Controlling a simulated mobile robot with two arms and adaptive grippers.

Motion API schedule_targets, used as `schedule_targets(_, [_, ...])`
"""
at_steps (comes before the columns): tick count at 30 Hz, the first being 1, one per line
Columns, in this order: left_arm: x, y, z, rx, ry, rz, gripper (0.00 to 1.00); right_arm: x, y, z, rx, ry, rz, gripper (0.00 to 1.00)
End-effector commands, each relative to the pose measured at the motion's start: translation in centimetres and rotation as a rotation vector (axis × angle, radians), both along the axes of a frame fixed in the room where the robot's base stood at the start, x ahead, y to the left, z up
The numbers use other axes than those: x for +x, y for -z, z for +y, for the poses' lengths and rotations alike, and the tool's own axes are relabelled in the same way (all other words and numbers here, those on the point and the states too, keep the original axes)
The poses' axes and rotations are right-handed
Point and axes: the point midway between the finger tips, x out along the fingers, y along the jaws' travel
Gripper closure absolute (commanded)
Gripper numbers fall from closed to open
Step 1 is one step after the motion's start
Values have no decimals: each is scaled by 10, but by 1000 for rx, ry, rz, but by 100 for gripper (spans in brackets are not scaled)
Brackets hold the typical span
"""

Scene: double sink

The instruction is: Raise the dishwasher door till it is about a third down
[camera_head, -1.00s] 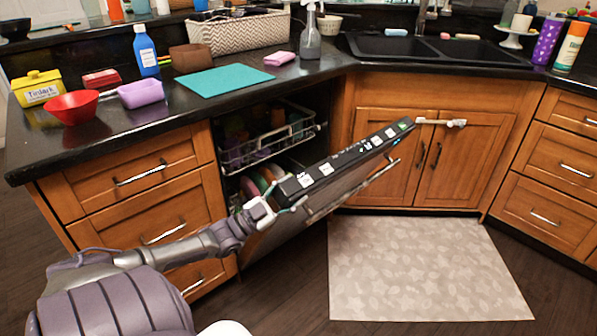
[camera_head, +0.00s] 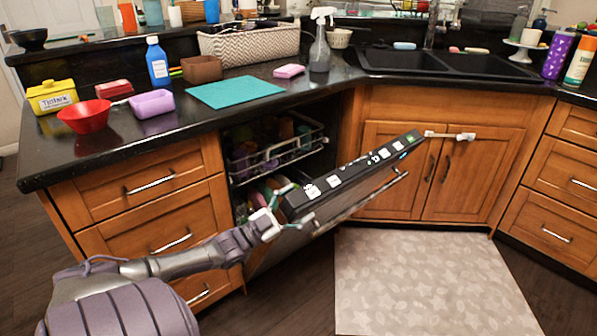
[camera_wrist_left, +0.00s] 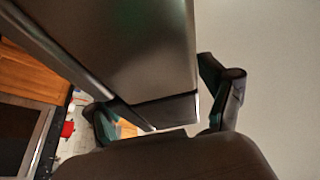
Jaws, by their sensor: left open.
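The dishwasher door (camera_head: 345,175) is partly open and leans outward, its dark control strip with white labels facing up. A bar handle (camera_head: 375,193) runs along its front. My left gripper (camera_head: 297,207) is open at the door's left upper corner, one finger on the inner side and one on the front side. In the left wrist view, the door (camera_wrist_left: 150,50) lies between the spread fingers of my left gripper (camera_wrist_left: 165,95); I cannot tell whether they touch it. My right gripper is not in view.
The dishwasher's upper rack (camera_head: 280,152) with dishes shows behind the door. Drawers (camera_head: 150,180) stand to the left and sink cabinet doors (camera_head: 465,175) to the right. A pale mat (camera_head: 430,280) lies on the floor. The counter above holds a red bowl (camera_head: 86,118) and bottles.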

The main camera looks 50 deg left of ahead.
Motion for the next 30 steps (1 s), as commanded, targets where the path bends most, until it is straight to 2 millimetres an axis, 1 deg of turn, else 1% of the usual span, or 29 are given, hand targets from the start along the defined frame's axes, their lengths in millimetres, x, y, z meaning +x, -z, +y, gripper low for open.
schedule_targets(5, [-23, 11, 5, -1, -1, 7, 18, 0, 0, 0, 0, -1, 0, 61])
schedule_targets(12, [-71, 28, 17, 0, -3, 5, 18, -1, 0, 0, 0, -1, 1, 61])
schedule_targets(15, [-87, 33, 20, -1, -2, 3, 18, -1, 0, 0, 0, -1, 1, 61])
schedule_targets(18, [-98, 37, 23, 0, -2, 2, 18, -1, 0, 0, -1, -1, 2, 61])
schedule_targets(22, [-106, 39, 25, 1, -1, 1, 18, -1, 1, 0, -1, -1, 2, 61])
schedule_targets(30, [-108, 40, 25, 1, -1, -1, 18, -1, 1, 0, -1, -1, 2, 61])
